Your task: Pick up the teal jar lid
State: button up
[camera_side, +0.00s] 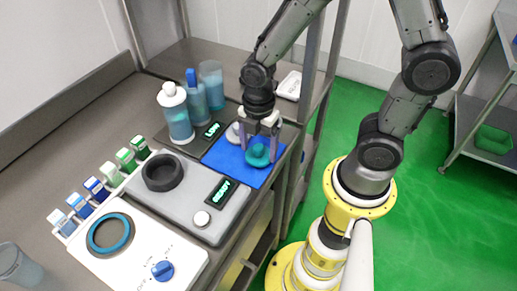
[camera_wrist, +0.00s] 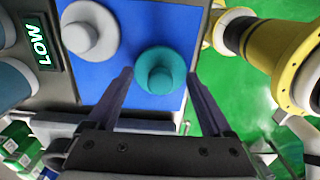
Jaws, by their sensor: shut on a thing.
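The teal jar lid (camera_side: 258,158) is a round disc with a raised knob, at the blue mat (camera_side: 225,160). My gripper (camera_side: 259,146) points down over it with one finger on each side. In the wrist view the lid (camera_wrist: 160,70) sits between the fingertips of my gripper (camera_wrist: 160,76), which is shut on it. I cannot tell whether the lid touches the mat (camera_wrist: 125,50) or is slightly above it. A grey lid of similar shape (camera_side: 233,132) lies beside it on the mat, and it also shows in the wrist view (camera_wrist: 90,28).
Bottles with blue liquid (camera_side: 177,118) and a display reading LOW (camera_side: 212,130) stand left of the mat. A grey device with a dark ring (camera_side: 162,172) and a white device with a blue knob (camera_side: 162,270) are nearer. A shelf post (camera_side: 312,60) stands close behind.

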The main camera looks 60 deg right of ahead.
notch_tip(320, 180, up, 3)
jog(key=shift+w+f, duration=0.1)
jog(key=s+d+r, duration=0.2)
jog(key=s+r, duration=0.8)
jog(key=s, duration=0.3)
jog(key=w+d+r, duration=0.1)
jog(key=w+r, duration=0.3)
jog(key=w, duration=0.5)
jog(key=w+d+r, duration=0.1)
jog(key=w+r, duration=0.3)
jog(key=w, duration=0.5)
jog(key=w+d, duration=0.4)
jog(key=w, duration=0.5)
jog(key=w+d, duration=0.5)
jog(key=w, duration=0.3)
notch_tip(320, 180, down, 7)
jog(key=shift+r, duration=0.2)
jog(key=shift+w+f, duration=0.1)
jog(key=shift+f, duration=0.05)
